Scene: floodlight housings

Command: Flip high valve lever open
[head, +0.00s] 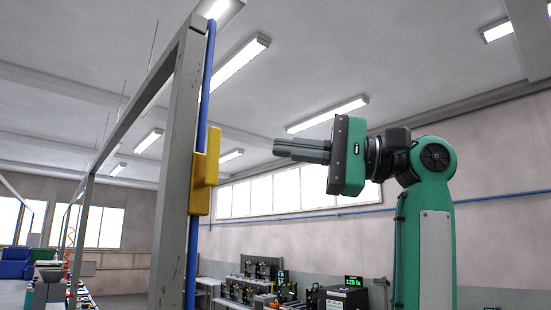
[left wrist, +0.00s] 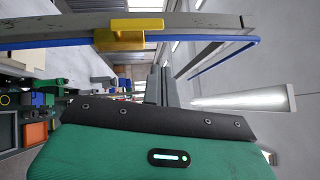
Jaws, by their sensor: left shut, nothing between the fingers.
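A yellow valve (head: 198,201) sits on a vertical blue pipe (head: 206,80) beside a grey steel post (head: 177,170). Its yellow lever (head: 213,152) stands upright, roughly along the pipe. The valve also shows in the left wrist view (left wrist: 118,41), near the top, with its lever (left wrist: 138,24) running alongside the pipe. My left gripper (head: 278,147) is at about the lever's height, to its right in the head view, with fingers pointing left towards it. Its fingers are shut and empty, with a visible gap to the lever. My right gripper is not in view.
The grey post carries an overhead beam (head: 130,112) running back to the left. Equipment boxes (head: 343,298) stand low along the back wall. The space around my left gripper is clear.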

